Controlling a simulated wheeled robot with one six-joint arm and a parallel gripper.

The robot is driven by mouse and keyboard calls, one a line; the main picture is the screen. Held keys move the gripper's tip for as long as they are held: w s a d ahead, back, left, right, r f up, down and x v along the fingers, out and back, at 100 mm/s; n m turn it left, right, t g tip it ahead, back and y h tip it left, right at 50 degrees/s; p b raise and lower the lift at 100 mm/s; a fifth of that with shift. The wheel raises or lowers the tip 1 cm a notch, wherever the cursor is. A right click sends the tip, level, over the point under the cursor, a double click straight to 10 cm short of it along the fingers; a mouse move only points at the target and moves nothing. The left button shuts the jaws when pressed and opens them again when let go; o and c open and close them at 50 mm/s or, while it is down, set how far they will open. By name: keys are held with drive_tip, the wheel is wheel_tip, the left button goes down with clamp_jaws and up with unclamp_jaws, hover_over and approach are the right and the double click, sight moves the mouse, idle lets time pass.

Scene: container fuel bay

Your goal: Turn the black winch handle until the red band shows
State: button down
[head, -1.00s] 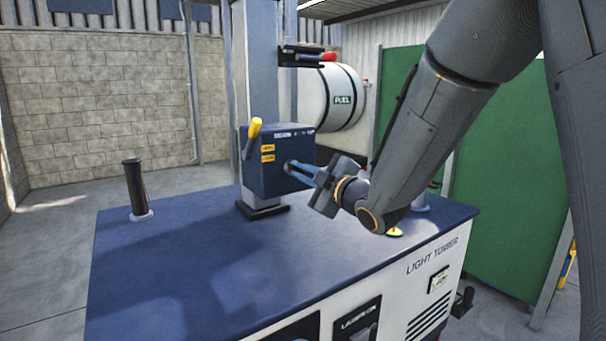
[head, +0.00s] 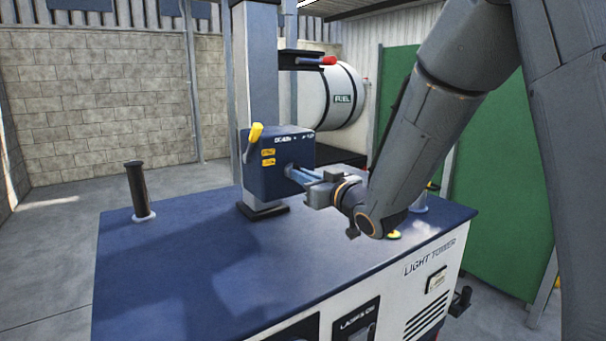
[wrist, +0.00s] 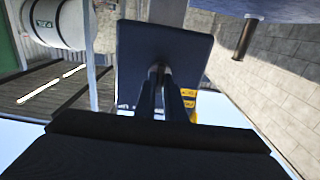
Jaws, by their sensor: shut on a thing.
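The dark blue winch box (head: 262,174) is fixed on the grey mast above the blue deck. In the wrist view the box (wrist: 135,45) fills the upper middle, and the two fingers close on a small dark part, the black winch handle (wrist: 157,70). The handle is mostly hidden between the fingers. I see no red band on the box's visible faces.
A black upright post (head: 139,188) stands on the deck (head: 190,270) at left. A white fuel tank (head: 338,97) and a red-tipped item (head: 327,60) on a bracket are behind. A green panel (head: 490,180) stands at right. The deck's front is clear.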

drive_tip(key=m+p, duration=0.4)
drive_tip(key=m, duration=0.6)
drive_tip(key=shift+m, duration=0.3)
idle(0.4)
drive_tip(key=c, duration=1.8)
unclamp_jaws()
drive_tip(key=shift+c, duration=0.2)
drive_tip(key=b+v, duration=0.1)
drive_tip(key=v, duration=0.6)
drive_tip(key=shift+s+d+b, duration=0.25)
drive_tip(key=shift+s+b, duration=0.1)
drive_tip(key=shift+b, duration=0.05)
